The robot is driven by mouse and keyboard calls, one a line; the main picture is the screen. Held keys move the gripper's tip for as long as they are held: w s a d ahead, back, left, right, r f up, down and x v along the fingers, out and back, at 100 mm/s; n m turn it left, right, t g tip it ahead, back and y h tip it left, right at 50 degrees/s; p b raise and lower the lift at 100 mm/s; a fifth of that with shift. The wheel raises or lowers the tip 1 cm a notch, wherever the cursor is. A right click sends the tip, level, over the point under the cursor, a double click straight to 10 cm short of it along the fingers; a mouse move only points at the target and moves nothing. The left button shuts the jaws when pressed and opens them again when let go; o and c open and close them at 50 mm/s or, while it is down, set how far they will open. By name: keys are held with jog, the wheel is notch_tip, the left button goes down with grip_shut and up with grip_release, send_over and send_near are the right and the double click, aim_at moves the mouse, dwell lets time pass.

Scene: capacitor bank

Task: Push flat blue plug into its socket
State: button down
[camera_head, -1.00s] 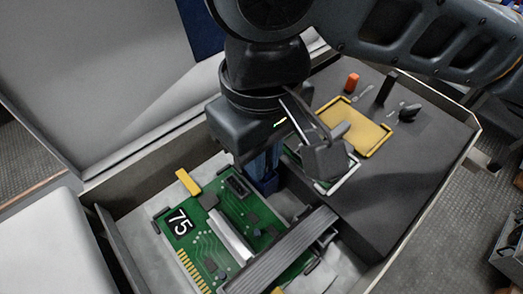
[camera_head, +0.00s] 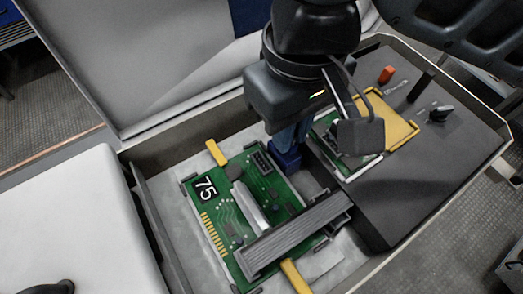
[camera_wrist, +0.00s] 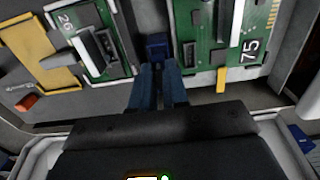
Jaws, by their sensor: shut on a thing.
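The dark blue plug (camera_head: 287,160) is between my gripper's fingertips (camera_head: 291,146), low beside the right edge of the green board marked 75 (camera_head: 223,222). In the wrist view the plug (camera_wrist: 157,46) shows just beyond the blue fingers of my gripper (camera_wrist: 158,68), which is shut on it. A black socket (camera_head: 263,163) sits on the board's upper corner, just left of the plug. The socket also shows in the wrist view (camera_wrist: 189,54), to the right of the plug. The plug and socket look apart. The plug's underside is hidden.
A smaller green board marked 26 (camera_wrist: 88,47) lies on the other side of the plug. A grey ribbed bar (camera_head: 295,238) crosses the 75 board's side. Yellow tabs (camera_head: 216,153) stick out at the board's edges. A yellow tray (camera_head: 396,127) and an orange piece (camera_head: 386,75) lie on the dark panel.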

jog(key=shift+r+p, duration=1)
jog(key=shift+s+a, duration=0.1)
jog(key=shift+a, duration=0.05)
jog(key=shift+s+a+p, duration=0.5)
jog(key=shift+a, duration=0.25)
jog(key=shift+s+a+p, duration=0.5)
jog(key=shift+a, duration=0.25)
jog(key=shift+f, duration=0.2)
jog(key=shift+f+b, duration=0.3)
jog(key=shift+f, duration=0.05)
jog(key=shift+f+b, duration=0.55)
jog(key=shift+f, duration=0.45)
